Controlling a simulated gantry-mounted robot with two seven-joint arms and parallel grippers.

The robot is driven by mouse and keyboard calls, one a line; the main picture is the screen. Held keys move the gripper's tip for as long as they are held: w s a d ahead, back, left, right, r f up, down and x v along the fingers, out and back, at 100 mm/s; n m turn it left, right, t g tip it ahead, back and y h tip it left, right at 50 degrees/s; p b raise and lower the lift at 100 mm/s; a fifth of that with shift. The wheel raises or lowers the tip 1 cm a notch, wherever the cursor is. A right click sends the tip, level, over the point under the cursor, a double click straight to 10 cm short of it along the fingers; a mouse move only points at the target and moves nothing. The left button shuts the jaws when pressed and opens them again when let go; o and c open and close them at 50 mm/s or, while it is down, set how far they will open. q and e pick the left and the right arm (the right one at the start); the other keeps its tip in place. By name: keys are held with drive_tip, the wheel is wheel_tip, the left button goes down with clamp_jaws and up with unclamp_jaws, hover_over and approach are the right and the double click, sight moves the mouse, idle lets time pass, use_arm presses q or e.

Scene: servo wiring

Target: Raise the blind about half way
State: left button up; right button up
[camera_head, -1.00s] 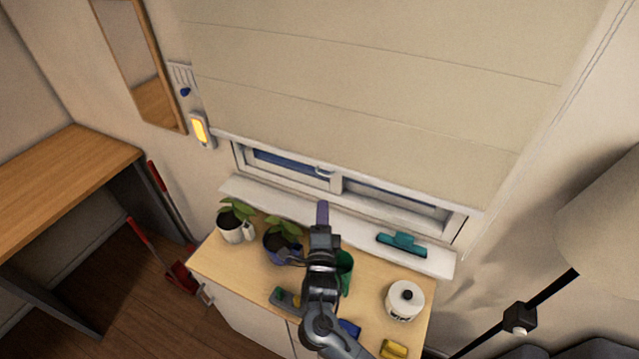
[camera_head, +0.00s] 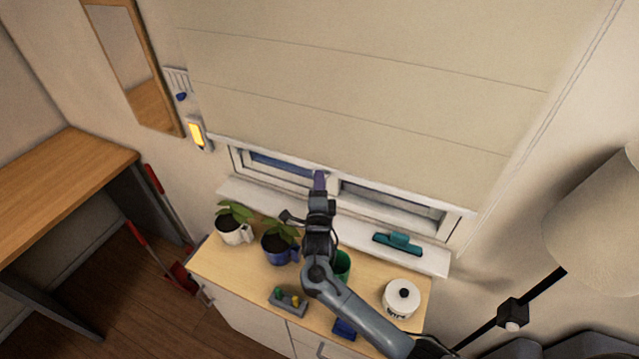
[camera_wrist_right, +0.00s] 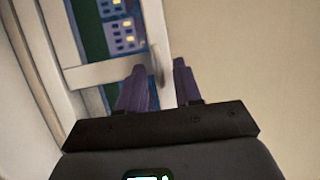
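The cream blind (camera_head: 370,75) hangs over most of the window, its white bottom bar (camera_head: 340,174) leaving a low strip of glass (camera_head: 390,203) bare. My right gripper (camera_head: 319,180) is at the middle of the window, its purple fingers near the bottom bar; contact cannot be told. In the right wrist view, the two fingers (camera_wrist_right: 160,85) stand apart, so it is open. A pale curved piece (camera_wrist_right: 158,66), seemingly the window handle, shows between or beyond the tips. Thin pale cords (camera_head: 560,105) run down right of the blind. My left gripper is out of view.
Below, the sill (camera_head: 350,228) holds a teal squeegee (camera_head: 398,243). The cabinet top (camera_head: 240,268) carries potted plants (camera_head: 281,243), a white canister (camera_head: 401,298) and small items. A lamp shade (camera_head: 600,222) stands right; a wooden desk (camera_head: 60,185) is left.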

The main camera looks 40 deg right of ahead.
drive_tip(key=shift+c, duration=0.3)
clamp_jaws()
idle(1.1)
